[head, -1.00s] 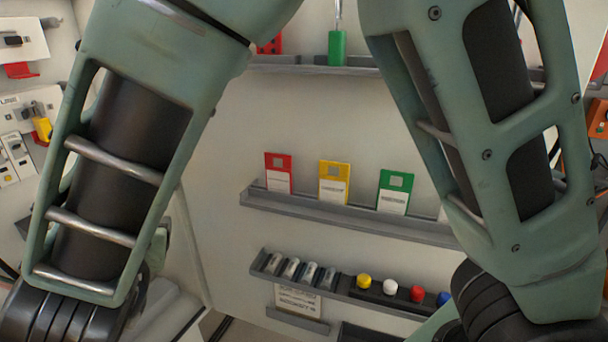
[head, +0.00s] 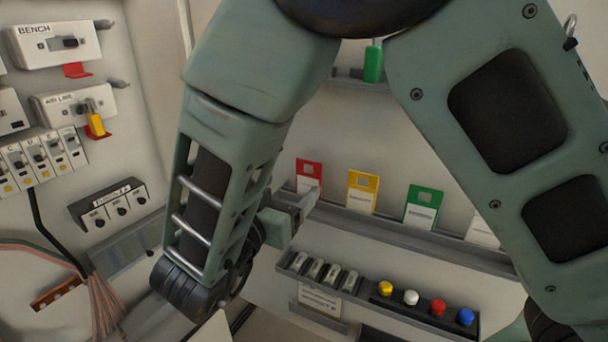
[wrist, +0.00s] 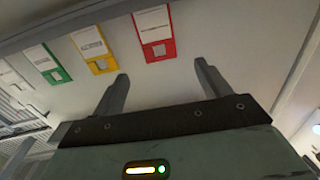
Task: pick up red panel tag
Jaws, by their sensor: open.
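The red panel tag (head: 309,174) stands on a grey wall shelf, leftmost in a row with a yellow and a green tag. In the wrist view the red tag (wrist: 154,35) shows upside down, beyond the fingertips and roughly between their lines. My gripper (wrist: 162,76) is open and empty there, with clear space between its fingers and the tag. In the head view my gripper (head: 308,204) is just below and in front of the red tag, and a fingertip overlaps the tag's lower right part.
The yellow tag (head: 362,190) and green tag (head: 423,207) stand to the right on the same shelf (head: 400,232). A lower rail (head: 350,300) holds cylinders and coloured knobs. Switch boxes (head: 55,43) and cables fill the left wall.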

